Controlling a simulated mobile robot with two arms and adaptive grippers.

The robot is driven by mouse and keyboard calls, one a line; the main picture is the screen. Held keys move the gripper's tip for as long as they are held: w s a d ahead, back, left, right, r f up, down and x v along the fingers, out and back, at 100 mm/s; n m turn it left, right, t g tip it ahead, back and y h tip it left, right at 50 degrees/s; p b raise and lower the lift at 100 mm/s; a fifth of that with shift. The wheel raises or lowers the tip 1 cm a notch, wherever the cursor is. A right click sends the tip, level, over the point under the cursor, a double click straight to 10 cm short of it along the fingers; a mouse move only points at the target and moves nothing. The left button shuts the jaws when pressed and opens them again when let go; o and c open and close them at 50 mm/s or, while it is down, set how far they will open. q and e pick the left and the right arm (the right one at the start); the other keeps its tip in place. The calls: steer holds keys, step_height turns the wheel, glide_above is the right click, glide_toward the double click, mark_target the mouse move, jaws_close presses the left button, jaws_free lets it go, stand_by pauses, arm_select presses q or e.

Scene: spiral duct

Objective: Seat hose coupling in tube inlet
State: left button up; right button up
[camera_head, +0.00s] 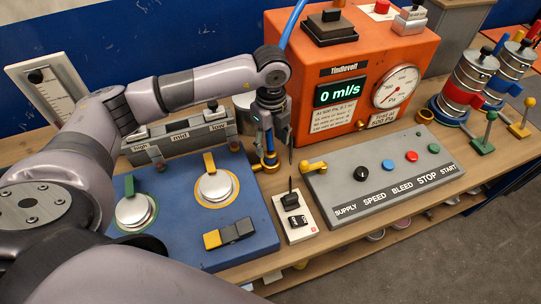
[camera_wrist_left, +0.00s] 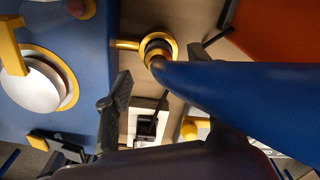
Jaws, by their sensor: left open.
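The tube inlet is a brass ring with a short side pipe (camera_wrist_left: 128,44), low on the bench at the right edge of the blue panel. It shows in the head view (camera_head: 268,165) below my left gripper. The hose coupling (camera_wrist_left: 157,52), with dark and brass bands at the end of the blue hose (camera_wrist_left: 225,95), stands at the ring and appears within it; how deep it sits I cannot tell. My left gripper (camera_head: 274,160) points down, open, its fingers apart on either side of the coupling. The gripper partly hides the hose. My right gripper is not in view.
The blue panel (camera_head: 200,235) with round metal knobs lies left of the inlet. An orange flow meter (camera_head: 350,75) reading 0 ml/s stands behind. A grey control box (camera_head: 385,175) and a small white switch plate (camera_head: 296,228) are close at the right and front.

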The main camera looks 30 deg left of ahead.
mark_target(271, 149)
arm_select(q)
step_height(271, 149, down, 4)
steer(key=shift+s+r+p, duration=0.1)
steer(key=shift+r+p, duration=0.05)
steer(key=shift+p, duration=0.7)
steer(key=shift+f, duration=0.35)
steer(key=shift+c, duration=0.2)
jaws_close()
